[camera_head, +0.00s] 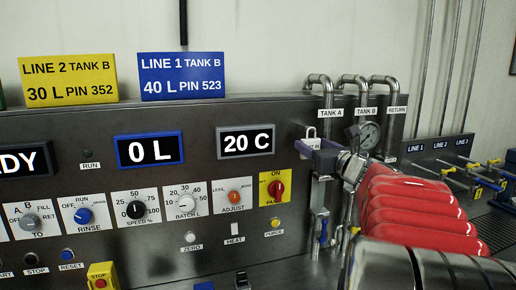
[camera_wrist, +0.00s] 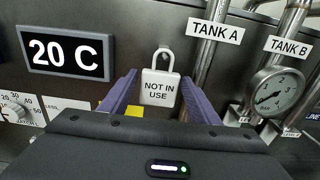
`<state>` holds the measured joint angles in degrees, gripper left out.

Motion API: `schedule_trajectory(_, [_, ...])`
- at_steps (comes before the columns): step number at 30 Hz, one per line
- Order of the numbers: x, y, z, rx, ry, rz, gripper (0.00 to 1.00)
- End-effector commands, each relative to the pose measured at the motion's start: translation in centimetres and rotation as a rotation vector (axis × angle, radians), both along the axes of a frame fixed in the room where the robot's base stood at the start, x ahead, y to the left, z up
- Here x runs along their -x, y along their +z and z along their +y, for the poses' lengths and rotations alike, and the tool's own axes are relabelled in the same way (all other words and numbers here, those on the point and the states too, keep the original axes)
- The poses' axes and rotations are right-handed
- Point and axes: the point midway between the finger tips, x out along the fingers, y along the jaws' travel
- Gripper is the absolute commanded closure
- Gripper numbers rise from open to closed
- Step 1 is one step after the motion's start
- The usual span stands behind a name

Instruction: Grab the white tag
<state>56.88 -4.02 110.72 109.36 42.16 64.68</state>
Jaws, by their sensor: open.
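The white tag (camera_wrist: 160,87) is shaped like a padlock and reads "NOT IN USE". It hangs by its shackle on the grey panel, left of the TANK A pipe. In the head view, the upper part of the tag (camera_head: 311,134) shows above my gripper (camera_head: 318,149), which hides its lower part. In the wrist view, the two purple fingers of my gripper (camera_wrist: 157,79) are apart, one on each side of the tag. The tag appears between them with small gaps at its sides. I cannot tell how deep the fingertips reach along it.
The TANK A pipe (camera_wrist: 208,60) stands close to the right finger. A pressure gauge (camera_wrist: 274,92) sits farther right. The "20 C" display (camera_wrist: 66,54) is left of the tag. A red knob on a yellow plate (camera_head: 275,188) is below left of my gripper.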

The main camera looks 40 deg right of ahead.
Motion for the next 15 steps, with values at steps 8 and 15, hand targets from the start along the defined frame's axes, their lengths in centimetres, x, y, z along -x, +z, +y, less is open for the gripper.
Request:
schedule_trajectory(8, [-2.4, 0.0, -0.8, 0.000, 0.000, 0.000, 0.44])
schedule_trajectory(15, [-2.4, 0.0, -0.8, 0.000, -0.001, 0.000, 0.44])
